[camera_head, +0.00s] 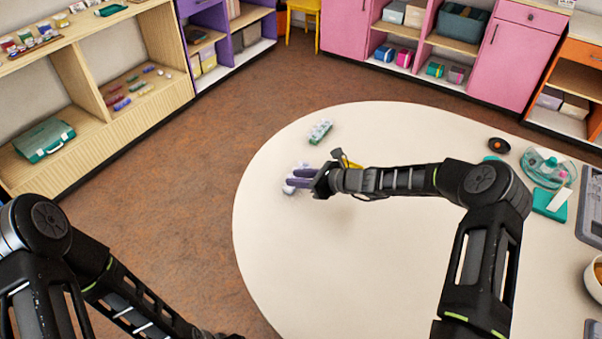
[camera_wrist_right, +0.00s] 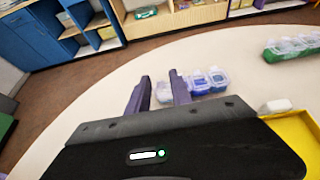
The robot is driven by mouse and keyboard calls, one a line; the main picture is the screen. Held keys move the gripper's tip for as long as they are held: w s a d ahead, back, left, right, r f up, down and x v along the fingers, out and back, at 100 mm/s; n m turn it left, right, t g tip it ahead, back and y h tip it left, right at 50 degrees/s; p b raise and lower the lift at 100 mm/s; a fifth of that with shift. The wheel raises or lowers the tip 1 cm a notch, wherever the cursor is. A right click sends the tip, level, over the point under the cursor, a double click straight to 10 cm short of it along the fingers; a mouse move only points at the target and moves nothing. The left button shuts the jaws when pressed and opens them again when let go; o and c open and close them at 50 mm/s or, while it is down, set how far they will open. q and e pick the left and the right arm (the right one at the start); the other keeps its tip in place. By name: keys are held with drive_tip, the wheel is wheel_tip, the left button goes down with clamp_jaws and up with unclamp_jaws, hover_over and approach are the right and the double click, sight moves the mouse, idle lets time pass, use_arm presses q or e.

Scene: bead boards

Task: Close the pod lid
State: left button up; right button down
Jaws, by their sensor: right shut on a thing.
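A row of small clear-lidded pods in blue and purple (camera_head: 289,187) lies on the pale round table, near its left edge. It also shows in the right wrist view (camera_wrist_right: 208,82). My right gripper (camera_head: 303,180) is at this row, its two fingers (camera_wrist_right: 160,92) shut on the end of it, one on either side. The gripper hides part of the row, and I cannot tell which lid is raised. A second row, with green pods (camera_head: 320,132), lies apart behind it and shows at right in the wrist view (camera_wrist_right: 293,48). My left gripper is out of view; only its arm shows.
A yellow thing (camera_head: 345,160) is close beside my right gripper. A black round dish (camera_head: 498,145), a clear-lidded container (camera_head: 548,168) and a bowl (camera_head: 594,278) stand at the table's right. The table's front left is clear.

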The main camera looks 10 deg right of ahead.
drive_tip(key=shift+w+a+r+g+h+p, duration=0.3)
drive_tip(key=shift+g+h+p, duration=0.25)
drive_tip(key=shift+p, duration=0.5)
drive_tip(key=shift+f+h, duration=0.15)
drive_tip(key=shift+h, duration=0.1)
drive_tip(key=c, duration=1.5)
unclamp_jaws()
drive_tip(key=shift+o, duration=0.2)
drive_tip(key=b+v, duration=0.1)
drive_tip(key=v, duration=0.6)
drive_tip(key=shift+d+r, duration=0.15)
drive_tip(key=shift+r, duration=0.05)
drive_tip(key=shift+s, duration=0.15)
